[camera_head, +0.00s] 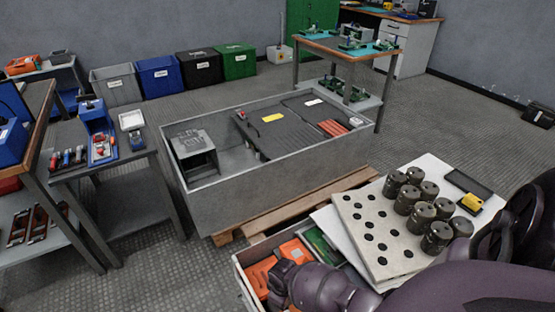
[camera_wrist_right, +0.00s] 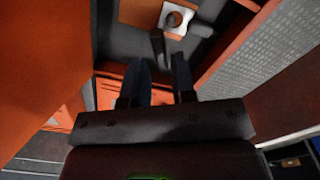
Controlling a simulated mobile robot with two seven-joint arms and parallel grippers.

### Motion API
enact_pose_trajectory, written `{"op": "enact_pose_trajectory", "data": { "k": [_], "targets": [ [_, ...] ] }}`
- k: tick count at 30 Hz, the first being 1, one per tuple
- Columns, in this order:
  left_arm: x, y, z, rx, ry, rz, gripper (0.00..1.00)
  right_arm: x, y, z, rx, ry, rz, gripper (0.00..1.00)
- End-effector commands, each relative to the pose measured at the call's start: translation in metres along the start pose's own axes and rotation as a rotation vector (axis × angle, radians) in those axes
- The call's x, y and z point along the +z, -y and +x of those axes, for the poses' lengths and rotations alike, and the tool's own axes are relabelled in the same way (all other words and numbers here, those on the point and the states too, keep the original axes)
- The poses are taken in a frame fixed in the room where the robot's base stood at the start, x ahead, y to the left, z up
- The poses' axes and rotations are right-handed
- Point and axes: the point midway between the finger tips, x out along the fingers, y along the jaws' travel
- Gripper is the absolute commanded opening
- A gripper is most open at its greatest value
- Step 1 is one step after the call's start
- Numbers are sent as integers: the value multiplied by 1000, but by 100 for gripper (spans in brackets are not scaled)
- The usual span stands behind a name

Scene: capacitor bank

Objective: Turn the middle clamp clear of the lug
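In the right wrist view my right gripper (camera_wrist_right: 160,68) has two dark fingers standing apart, with a gap between them. A small dark upright piece (camera_wrist_right: 157,47), possibly the clamp, shows just beyond the fingertips, in line with the gap. I cannot tell if the fingers touch it. Beyond it is a white square plate with a round hole (camera_wrist_right: 166,18), perhaps the lug, on dark grey parts. I cannot tell which clamp is the middle one. In the head view my right arm reaches over the crate (camera_head: 240,277) at the bottom; its fingers are hidden. My left gripper is not in view.
Orange walls (camera_wrist_right: 40,60) stand close around the gripper in the wrist view. In the head view, orange and green units lie in the crate. A holed board (camera_head: 362,205) with several dark cans (camera_head: 420,212) is right of it. A grey bin (camera_head: 260,180) stands behind.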

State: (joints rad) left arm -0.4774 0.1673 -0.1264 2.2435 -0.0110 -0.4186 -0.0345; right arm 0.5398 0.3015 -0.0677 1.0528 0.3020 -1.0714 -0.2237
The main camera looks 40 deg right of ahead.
Motion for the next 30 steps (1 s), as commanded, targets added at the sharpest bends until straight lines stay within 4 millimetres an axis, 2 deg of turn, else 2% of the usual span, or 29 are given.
{"op": "enact_pose_trajectory", "data": {
  "k": [1,6,18,23,30],
  "targets": [
    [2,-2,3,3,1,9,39,4,2,13,-3,9,0,24],
    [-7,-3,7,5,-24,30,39,2,1,25,-1,4,-1,24],
    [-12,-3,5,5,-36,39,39,-2,-1,26,2,-4,0,24],
    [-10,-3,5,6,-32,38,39,-1,-1,26,2,-3,0,0],
    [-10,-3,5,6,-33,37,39,-1,-2,26,4,-3,-43,0]
  ]
}}
